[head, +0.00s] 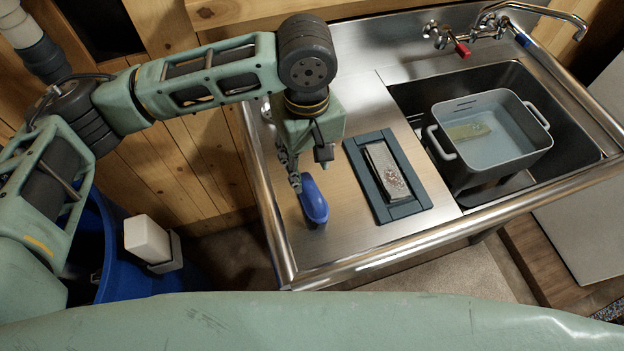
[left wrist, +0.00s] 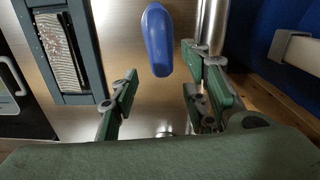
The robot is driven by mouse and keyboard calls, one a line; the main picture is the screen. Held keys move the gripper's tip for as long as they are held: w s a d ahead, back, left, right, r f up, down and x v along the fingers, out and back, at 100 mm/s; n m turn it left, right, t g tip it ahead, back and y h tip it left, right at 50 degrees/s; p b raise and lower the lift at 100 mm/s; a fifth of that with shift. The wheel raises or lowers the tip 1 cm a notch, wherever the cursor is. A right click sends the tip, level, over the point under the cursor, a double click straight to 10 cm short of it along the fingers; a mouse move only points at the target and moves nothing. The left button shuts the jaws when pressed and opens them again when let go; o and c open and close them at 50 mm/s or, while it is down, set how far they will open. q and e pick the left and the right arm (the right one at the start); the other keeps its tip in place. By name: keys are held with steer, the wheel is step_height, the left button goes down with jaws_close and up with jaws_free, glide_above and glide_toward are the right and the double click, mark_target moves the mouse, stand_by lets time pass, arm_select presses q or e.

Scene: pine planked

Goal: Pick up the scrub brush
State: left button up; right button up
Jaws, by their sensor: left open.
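A blue scrub brush (head: 313,201) lies on the steel drainboard, left of the dark tray. Only its smooth blue top shows; I cannot see any bristles. It also shows in the left wrist view (left wrist: 157,42), at the top middle. My left gripper (head: 302,172) is above the drainboard at the brush's far end. Nothing is held. My right gripper is in neither view.
A dark blue-grey tray (head: 422,200) holding a worn grey block (head: 386,172) is right of the brush. The sink (head: 580,130) holds a grey two-handled tub (head: 528,150). A steel rail (head: 375,262) edges the counter. A blue bin (head: 112,285) stands at left.

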mark_target(312, 189)
arm_select(q)
steer(key=shift+f, duration=0.25)
steer(key=s+f, duration=0.1)
steer(key=s+f+p, duration=0.1)
steer(key=f, duration=0.1)
steer(key=shift+d, duration=0.15)
steer(key=f, duration=0.2)
steer(key=shift+w+d+f+p, duration=0.1)
steer(key=shift+d+f+p, duration=0.1)
steer(key=shift+f+p, duration=0.2)
steer(key=shift+f, duration=0.55)
steer(key=c, duration=0.7)
jaws_close()
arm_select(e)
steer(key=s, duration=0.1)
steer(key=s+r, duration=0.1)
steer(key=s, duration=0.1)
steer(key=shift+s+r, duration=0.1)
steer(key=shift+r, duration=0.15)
